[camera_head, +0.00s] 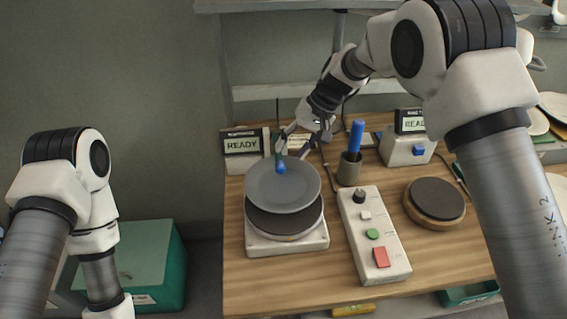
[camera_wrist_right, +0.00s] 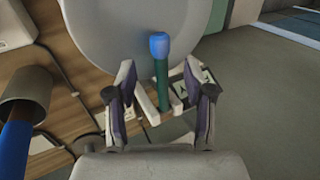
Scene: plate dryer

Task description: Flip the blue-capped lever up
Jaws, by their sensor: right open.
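The blue-capped lever has a green stem and a rounded blue cap (camera_head: 281,168). In the head view the cap appears over the far part of the grey plate (camera_head: 284,198). In the right wrist view the blue cap (camera_wrist_right: 159,45) points away from my wrist, and the green stem (camera_wrist_right: 161,85) runs between the fingers. My right gripper (camera_head: 296,146) is open at the far side of the plate. Its fingers (camera_wrist_right: 160,82) stand on either side of the stem with gaps. The lever's base is mostly hidden. My left arm is at the left; its gripper is out of frame.
The plate sits over a dark disc on a white base (camera_head: 286,245). A grey cup (camera_head: 349,170) holding a blue-handled item stands close right of my right gripper. A white button box (camera_head: 376,240) and dark round pad (camera_head: 437,201) are further right. Two READY displays stand behind.

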